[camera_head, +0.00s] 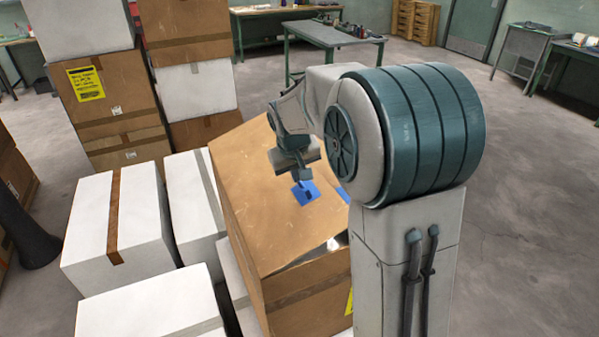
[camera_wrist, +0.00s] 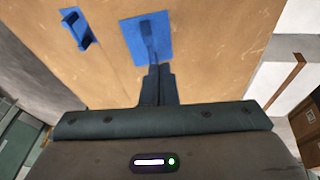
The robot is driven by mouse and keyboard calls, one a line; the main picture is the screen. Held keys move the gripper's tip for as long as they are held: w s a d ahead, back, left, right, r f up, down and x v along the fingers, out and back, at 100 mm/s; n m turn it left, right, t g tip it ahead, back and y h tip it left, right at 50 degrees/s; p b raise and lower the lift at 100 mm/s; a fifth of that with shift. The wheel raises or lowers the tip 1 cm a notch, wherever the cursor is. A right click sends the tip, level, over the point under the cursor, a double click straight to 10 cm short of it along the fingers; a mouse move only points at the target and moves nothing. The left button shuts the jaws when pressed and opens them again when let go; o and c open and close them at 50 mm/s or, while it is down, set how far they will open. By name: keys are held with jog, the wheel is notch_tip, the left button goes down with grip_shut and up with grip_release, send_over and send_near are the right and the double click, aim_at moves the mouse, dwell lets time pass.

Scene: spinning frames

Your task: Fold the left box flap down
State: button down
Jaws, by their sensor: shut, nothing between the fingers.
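A brown cardboard box (camera_head: 305,295) stands in the middle of the head view. Its broad left flap (camera_head: 240,190) lies across the top, with a narrow gap under its near edge. The flap fills much of the wrist view (camera_wrist: 100,75). A blue square patch (camera_head: 299,199) is on the flap, and it shows in the wrist view (camera_wrist: 133,38). My gripper (camera_head: 304,188) is shut and empty, its fingertips (camera_wrist: 147,28) over this patch; I cannot tell if they touch. A second blue piece (camera_head: 343,195) lies to the right. My arm hides the box's right side.
White boxes (camera_head: 85,235) stand close on the left, and stacked brown and white boxes (camera_head: 105,90) stand behind. A green workbench (camera_head: 325,35) is at the back. Open floor (camera_head: 535,200) lies to the right.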

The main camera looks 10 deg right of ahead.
aim_at(312, 192)
jog(key=shift+d+f, duration=0.25)
jog(key=shift+f, duration=0.25)
jog(key=d+f+y+b, duration=0.1)
jog(key=f, duration=0.1)
jog(key=d+f+y+b, duration=0.1)
jog(key=f, duration=0.1)
jog(key=d+f+b, duration=0.1)
jog(key=shift+w+d+f+y, duration=0.1)
jog(key=shift+w+f+y, duration=0.25)
jog(key=shift+f+y, duration=0.05)
jog(key=shift+d+f+b, duration=0.2)
jog(key=shift+f+b, duration=0.25)
jog(key=shift+f, duration=0.05)
jog(key=shift+s+f+g, duration=0.1)
jog(key=shift+g, duration=0.2)
